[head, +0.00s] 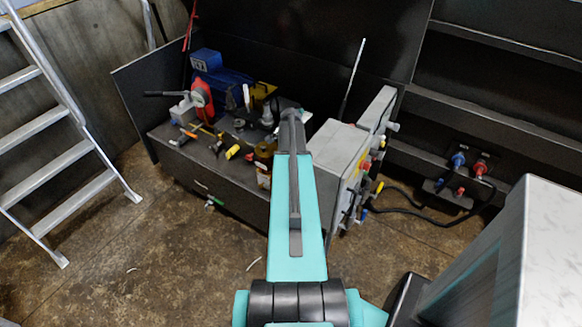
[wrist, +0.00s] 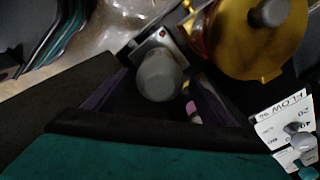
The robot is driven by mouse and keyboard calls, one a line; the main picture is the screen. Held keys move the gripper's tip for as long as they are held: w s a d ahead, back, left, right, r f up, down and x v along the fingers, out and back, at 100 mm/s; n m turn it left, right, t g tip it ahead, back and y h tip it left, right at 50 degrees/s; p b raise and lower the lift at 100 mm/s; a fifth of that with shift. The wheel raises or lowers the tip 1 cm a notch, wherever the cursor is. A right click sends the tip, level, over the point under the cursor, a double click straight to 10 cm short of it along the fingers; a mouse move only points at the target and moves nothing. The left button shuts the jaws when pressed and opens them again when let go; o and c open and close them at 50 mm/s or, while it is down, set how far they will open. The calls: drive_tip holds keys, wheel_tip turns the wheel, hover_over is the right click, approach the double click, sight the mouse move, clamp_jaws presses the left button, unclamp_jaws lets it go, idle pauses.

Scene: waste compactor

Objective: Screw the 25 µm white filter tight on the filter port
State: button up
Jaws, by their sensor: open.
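My gripper (wrist: 160,98) is open in the wrist view, with its dark fingers on either side of a grey-white rounded cylinder (wrist: 161,76). The cylinder sits against a grey metal block (wrist: 150,43) with a small red mark. I cannot tell whether the fingers touch it, or for sure that it is the 25 µm white filter on the filter port. A white tag (wrist: 283,122) marked "FLOW" is at the right. In the head view my arm hides the gripper and this spot. A slim white upright piece (head: 246,95) stands on the bench.
A large brass-coloured body (wrist: 262,38) stands close to the right of the cylinder. The dark bench (head: 235,202) carries a blue machine (head: 229,84), a red wheel (head: 202,95) and several small fittings. A grey cabinet (head: 336,145) stands to its right. A ladder (head: 62,123) leans at left.

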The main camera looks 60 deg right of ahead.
drive_tip(key=n, duration=0.4)
drive_tip(key=shift+n, duration=0.6)
idle(0.3)
drive_tip(key=n, duration=0.2)
drive_tip(key=shift+n, duration=1.6)
drive_tip(key=shift+n, duration=2.6)
